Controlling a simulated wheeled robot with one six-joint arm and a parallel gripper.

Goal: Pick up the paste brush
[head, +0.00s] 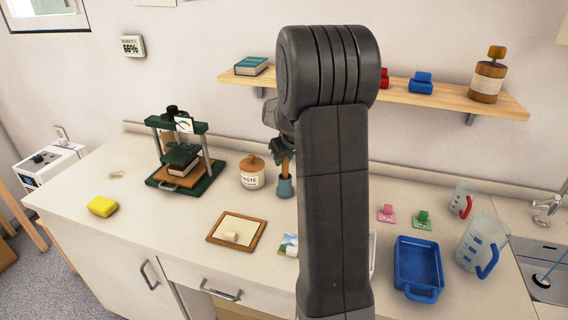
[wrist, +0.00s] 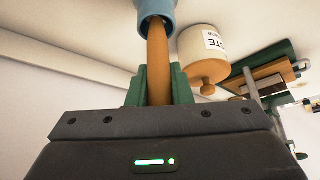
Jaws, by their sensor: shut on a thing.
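The paste brush (head: 285,167) shows as a wooden handle rising from a small blue pot (head: 285,188). Its lower end is hidden in the pot. The handle also shows in the wrist view (wrist: 157,60), running into the mouth of the pot (wrist: 155,14). My gripper (wrist: 155,88) has green fingers on both sides of the handle and is shut on it. In the head view my gripper (head: 281,152) is partly hidden behind my arm. The pot looks to be standing on the counter.
A paste jar (head: 251,173) stands close left of the pot. A green press (head: 183,155) is farther left. A wooden shelf (head: 440,94) with a bottle (head: 488,78) hangs above. A framed board (head: 255,231) lies in front; a blue tray (head: 419,266) is at right.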

